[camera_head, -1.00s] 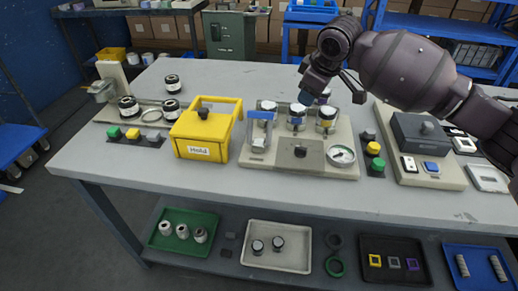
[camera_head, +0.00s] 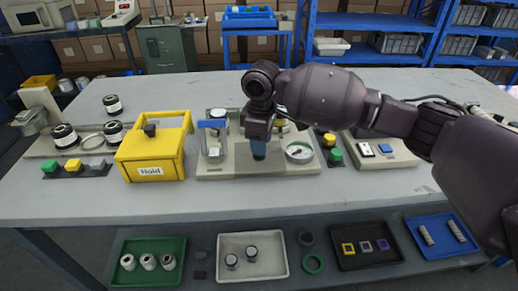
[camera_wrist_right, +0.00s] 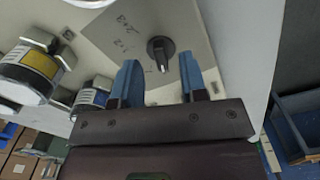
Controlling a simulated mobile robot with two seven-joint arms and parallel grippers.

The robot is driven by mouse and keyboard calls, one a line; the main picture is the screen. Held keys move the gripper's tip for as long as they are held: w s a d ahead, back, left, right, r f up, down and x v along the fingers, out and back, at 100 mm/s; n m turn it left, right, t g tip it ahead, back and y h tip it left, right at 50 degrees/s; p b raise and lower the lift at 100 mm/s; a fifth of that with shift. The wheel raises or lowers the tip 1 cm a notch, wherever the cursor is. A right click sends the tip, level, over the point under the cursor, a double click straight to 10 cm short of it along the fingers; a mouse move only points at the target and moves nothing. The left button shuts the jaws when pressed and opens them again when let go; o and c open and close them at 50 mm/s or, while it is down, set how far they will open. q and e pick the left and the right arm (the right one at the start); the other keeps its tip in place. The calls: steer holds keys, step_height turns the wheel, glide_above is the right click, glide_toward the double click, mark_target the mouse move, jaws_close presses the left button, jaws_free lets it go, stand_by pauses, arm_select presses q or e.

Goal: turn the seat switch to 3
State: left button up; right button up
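A pale line on the knob faces the gripper side of the picture. My right gripper (camera_wrist_right: 159,62) is open, its two blue fingers either side of the knob in the picture; I see no contact. In the head view the right gripper (camera_head: 259,152) points down over the front of the grey station (camera_head: 225,168) and hides the switch. My left gripper is not in view.
A yellow box marked "Hold" (camera_head: 150,160) stands left of the station. A round gauge (camera_head: 299,152) sits right of the gripper, with coloured buttons (camera_head: 335,155) beyond. Jars (camera_wrist_right: 28,72) stand close by in the wrist view. The table front is clear.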

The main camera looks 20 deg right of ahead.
step_height(320, 180, down, 2)
steer(key=shift+f, duration=0.15)
stand_by(0.3)
steer(key=c, duration=0.5)
jaws_close()
